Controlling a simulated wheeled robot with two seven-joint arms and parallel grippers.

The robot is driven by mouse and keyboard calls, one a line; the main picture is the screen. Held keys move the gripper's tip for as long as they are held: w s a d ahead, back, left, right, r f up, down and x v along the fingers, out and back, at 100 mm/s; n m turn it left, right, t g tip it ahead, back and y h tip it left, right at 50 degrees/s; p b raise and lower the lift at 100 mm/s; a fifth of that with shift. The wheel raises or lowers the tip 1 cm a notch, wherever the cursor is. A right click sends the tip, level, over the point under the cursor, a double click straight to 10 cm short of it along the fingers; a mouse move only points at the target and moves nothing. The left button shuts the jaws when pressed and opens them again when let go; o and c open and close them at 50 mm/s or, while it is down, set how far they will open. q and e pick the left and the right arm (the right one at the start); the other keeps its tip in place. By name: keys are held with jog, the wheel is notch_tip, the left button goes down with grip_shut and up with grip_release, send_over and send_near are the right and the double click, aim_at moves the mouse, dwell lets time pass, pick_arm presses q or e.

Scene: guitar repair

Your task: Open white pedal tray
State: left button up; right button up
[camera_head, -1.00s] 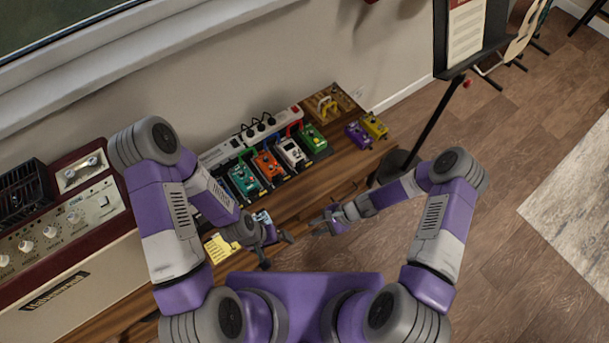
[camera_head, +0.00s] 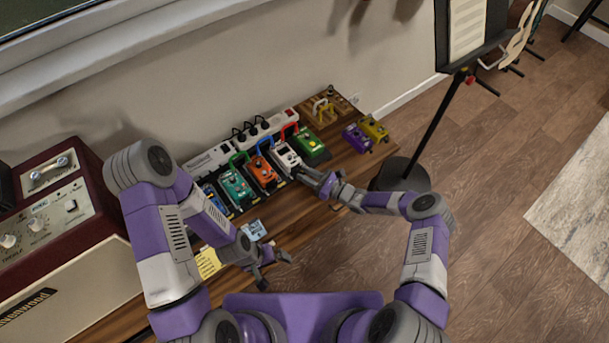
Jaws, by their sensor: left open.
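The white pedal (camera_head: 287,158) stands in the row of pedals on the wooden bench, between the orange and green pedals. The dark tray under it shows only in small part, and my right gripper hides its front edge. My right gripper (camera_head: 312,180) is at the front of the white pedal, at the bench's front side. Its fingers are too small to tell open from shut, and contact with the tray is unclear. My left gripper (camera_head: 274,270) is open and empty, low in front of the bench, apart from the pedals.
Teal (camera_head: 236,187), orange (camera_head: 262,172) and green (camera_head: 311,147) pedals flank the white one. Purple (camera_head: 357,139) and yellow (camera_head: 374,128) pedals sit at the bench's right end. A music stand (camera_head: 433,135) rises to the right. Sticky notes (camera_head: 207,262) lie near my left arm.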

pick_arm(q)
jog(key=shift+f, duration=0.15)
pick_arm(e)
jog(key=shift+w+a, duration=0.2)
jog(key=shift+a, duration=0.2)
jog(key=shift+c, duration=0.4)
grip_shut()
